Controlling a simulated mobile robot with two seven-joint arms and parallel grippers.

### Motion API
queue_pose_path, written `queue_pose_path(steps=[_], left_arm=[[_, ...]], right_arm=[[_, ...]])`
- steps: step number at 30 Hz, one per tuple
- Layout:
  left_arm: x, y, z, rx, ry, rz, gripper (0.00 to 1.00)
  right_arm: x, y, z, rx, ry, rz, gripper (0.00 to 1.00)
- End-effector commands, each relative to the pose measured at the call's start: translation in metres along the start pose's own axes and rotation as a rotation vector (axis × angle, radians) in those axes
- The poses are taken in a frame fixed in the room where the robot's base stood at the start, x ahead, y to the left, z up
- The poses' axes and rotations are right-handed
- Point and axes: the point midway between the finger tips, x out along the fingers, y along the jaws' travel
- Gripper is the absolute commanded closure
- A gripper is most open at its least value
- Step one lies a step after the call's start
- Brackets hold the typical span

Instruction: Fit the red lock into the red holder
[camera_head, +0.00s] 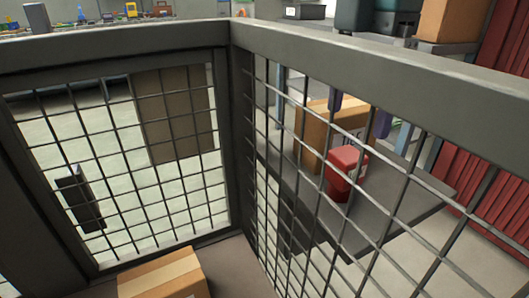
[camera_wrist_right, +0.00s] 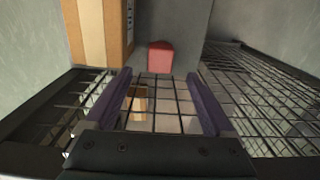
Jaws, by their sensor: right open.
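A red block-like thing (camera_head: 346,161) stands on a grey surface beyond the wire mesh in the head view. It also shows in the right wrist view (camera_wrist_right: 160,57), ahead of the fingers. I cannot tell whether it is the red lock or the red holder, and no second red piece is clear. My right gripper (camera_head: 359,116) shows only as two purple fingers behind the mesh, near and above the red thing. In the right wrist view the fingers (camera_wrist_right: 159,76) are wide apart with nothing between them, apart from the red thing. My left gripper is out of view.
A dark metal cage frame (camera_head: 375,62) with wire mesh fills the near view. A cardboard box (camera_head: 312,135) stands beside the red thing on the grey surface (camera_head: 415,190). Another box (camera_head: 160,278) lies inside the cage. Red corrugated panels (camera_head: 505,215) are at right.

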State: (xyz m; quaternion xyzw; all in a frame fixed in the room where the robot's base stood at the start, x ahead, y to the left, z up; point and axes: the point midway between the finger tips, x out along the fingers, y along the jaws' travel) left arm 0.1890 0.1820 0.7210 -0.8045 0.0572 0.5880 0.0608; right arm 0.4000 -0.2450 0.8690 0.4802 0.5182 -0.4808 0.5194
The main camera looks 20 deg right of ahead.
Motion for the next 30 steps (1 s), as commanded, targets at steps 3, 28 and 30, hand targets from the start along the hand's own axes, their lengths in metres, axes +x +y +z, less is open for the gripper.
queue_pose_path(steps=[3,28,30], left_arm=[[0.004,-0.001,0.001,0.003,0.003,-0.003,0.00],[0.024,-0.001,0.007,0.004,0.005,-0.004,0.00],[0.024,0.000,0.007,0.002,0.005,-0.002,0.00]], right_arm=[[0.014,-0.001,0.000,-0.001,-0.001,-0.004,0.12],[0.098,-0.001,-0.001,-0.003,0.001,-0.001,0.12],[0.098,-0.001,-0.001,-0.003,0.001,-0.001,0.16]])
